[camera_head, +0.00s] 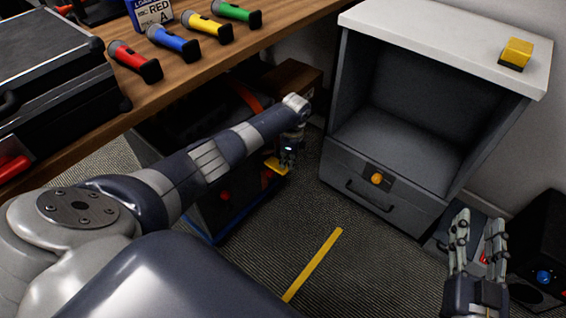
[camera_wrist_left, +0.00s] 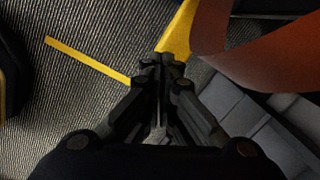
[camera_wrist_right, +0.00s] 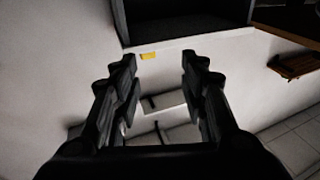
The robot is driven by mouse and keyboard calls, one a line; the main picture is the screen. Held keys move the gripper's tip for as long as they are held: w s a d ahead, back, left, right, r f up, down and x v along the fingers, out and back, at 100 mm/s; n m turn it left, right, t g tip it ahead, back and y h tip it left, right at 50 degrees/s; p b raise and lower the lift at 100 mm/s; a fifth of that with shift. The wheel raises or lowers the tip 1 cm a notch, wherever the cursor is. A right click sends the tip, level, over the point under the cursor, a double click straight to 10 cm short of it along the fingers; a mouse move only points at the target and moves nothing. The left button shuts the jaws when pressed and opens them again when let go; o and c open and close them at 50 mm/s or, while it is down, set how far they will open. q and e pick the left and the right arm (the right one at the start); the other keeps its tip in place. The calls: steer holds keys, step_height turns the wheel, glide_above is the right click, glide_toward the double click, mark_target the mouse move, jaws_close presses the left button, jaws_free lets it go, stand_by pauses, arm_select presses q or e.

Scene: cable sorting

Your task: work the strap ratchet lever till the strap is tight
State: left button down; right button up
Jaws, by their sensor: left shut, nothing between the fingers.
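An orange strap (camera_head: 245,95) runs over a dark case under the wooden table, partly hidden by my left arm. It shows large in the left wrist view (camera_wrist_left: 255,45). A yellow piece that looks like the ratchet lever (camera_head: 273,166) sticks out beside it; in the left wrist view the yellow piece (camera_wrist_left: 178,32) lies just beyond my fingertips. My left gripper (camera_head: 288,163) is shut and empty, close to this piece; I cannot tell whether they touch. The ratchet body is hidden. My right gripper (camera_head: 478,235) is open and empty at the lower right.
A grey cabinet (camera_head: 385,185) with a white top and a drawer stands to the right, a yellow block (camera_head: 516,53) on top. Flashlights (camera_head: 175,38) and a black case (camera_head: 60,90) lie on the table. A yellow stripe (camera_head: 313,264) marks the open carpet. Black equipment (camera_head: 545,240) stands at right.

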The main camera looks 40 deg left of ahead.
arm_select(q)
steer(key=shift+m, duration=0.7)
steer(key=r, duration=0.1)
steer(key=w+r+b, duration=0.1)
steer(key=a+r, duration=0.1)
steer(key=shift+w+r+b, duration=0.3)
steer(key=shift+b, duration=0.1)
arm_select(e)
step_height(320, 180, up, 7)
steer(key=s+t, duration=0.2)
steer(key=shift+s+d+f+y, duration=0.2)
steer(key=shift+s+d+y, duration=0.1)
steer(key=shift+s, duration=0.1)
